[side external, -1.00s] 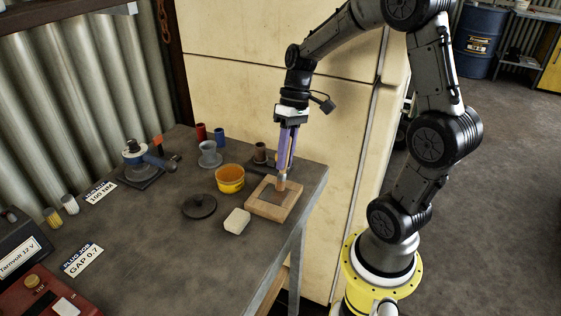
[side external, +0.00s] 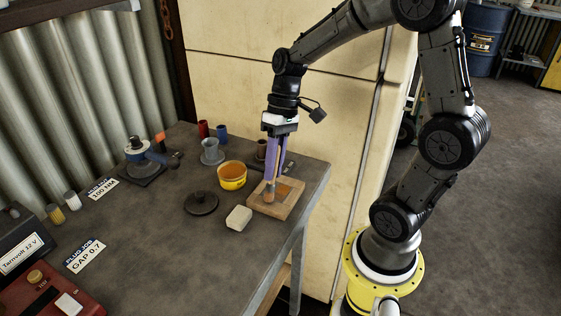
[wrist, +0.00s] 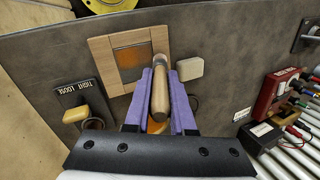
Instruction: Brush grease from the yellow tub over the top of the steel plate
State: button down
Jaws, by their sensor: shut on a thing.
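My gripper (side external: 272,172) has purple fingers shut on a brush, whose wooden handle (wrist: 159,90) shows between them in the wrist view. The brush head (side external: 269,192) is low over the left part of the steel plate (side external: 284,189); exact contact is hard to tell. The plate lies in a wooden frame (side external: 261,207). An orange smear covers much of the plate in the wrist view (wrist: 133,58), with grey steel showing around its edges. The yellow tub (side external: 232,182), open with orange grease inside, stands to the left of the frame.
A pale block (side external: 239,218) sits just left of the frame. A dark round lid (side external: 201,202) lies farther left. A grey cup (side external: 211,151) and a brown cup (side external: 261,148) stand behind.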

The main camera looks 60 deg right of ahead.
jog(key=shift+w+d, duration=0.2)
jog(key=shift+w, duration=0.15)
jog(key=shift+d, duration=3.2)
jog(key=shift+a+r, duration=0.1)
jog(key=shift+a, duration=3.35)
jog(key=shift+d+r, duration=0.1)
jog(key=shift+r, duration=3.85)
jog(key=shift+s, duration=0.1)
jog(key=shift+s+f, duration=0.25)
jog(key=shift+s, duration=0.3)
jog(key=shift+s+f, duration=0.25)
jog(key=shift+s, duration=0.25)
